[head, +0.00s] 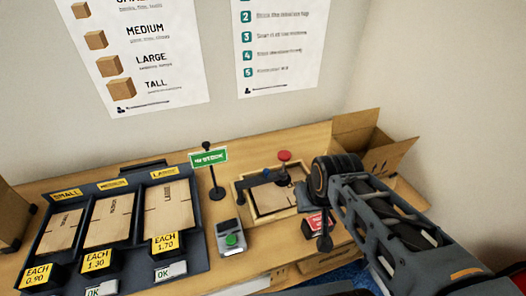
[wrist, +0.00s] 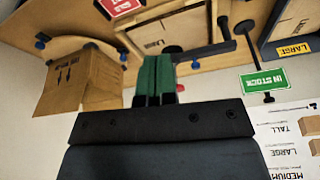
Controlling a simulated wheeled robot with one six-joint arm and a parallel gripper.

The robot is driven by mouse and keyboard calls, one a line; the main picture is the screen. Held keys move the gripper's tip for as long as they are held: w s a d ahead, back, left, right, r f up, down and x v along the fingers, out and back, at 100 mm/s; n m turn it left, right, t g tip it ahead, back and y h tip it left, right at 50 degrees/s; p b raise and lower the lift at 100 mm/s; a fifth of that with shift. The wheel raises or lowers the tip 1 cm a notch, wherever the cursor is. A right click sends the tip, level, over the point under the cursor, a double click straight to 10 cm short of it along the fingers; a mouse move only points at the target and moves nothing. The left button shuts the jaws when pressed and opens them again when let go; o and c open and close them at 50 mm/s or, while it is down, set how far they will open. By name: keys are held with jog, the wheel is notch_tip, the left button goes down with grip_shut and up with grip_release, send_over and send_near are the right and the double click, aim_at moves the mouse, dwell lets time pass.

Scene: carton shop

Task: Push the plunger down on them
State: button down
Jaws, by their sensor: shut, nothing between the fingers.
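A red round knob (head: 284,155), which looks like the plunger's top, stands at the back of a wooden frame tray (head: 240,190) in the head view. A flat brown carton (head: 270,201) lies inside the tray. A dark post with a blue part (head: 266,173) stands by the tray's back edge. In the wrist view, my gripper's green fingers (wrist: 157,62) are shut and empty, close to the tray's edge as pictured. A sliver of red (wrist: 180,88) shows beside them, mostly hidden. In the head view my arm hides the fingers; contact with the knob cannot be told.
A black bin rack (head: 190,245) with small, medium and large flat cartons stands at left. A green IN STOCK sign (head: 209,157) and a device with a green button (head: 231,237) stand left of the tray. A red sign (head: 316,222) and an open carton (head: 372,145) are at right.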

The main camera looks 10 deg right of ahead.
jog(key=shift+d, duration=0.1)
jog(key=w+r+m+g+y+p, duration=0.1)
jog(key=w+r+m+p, duration=0.35)
jog(key=w, duration=0.25)
jog(key=w+r+m+g+p, duration=0.1)
jog(key=w+r+m+p, duration=0.2)
jog(key=w+p, duration=0.3)
jog(key=w+f+m+g+y+p, duration=0.1)
jog(key=w+f+m+p, duration=0.1)
jog(key=w+m, duration=0.2)
jog(key=w+d+f+m+g+p, duration=0.1)
jog(key=w+f+m+p, duration=0.2)
jog(key=w, duration=0.6)
jog(key=shift+d+f+m+y, duration=0.2)
jog(key=shift+m+y, duration=0.2)
jog(key=shift+m, duration=0.25)
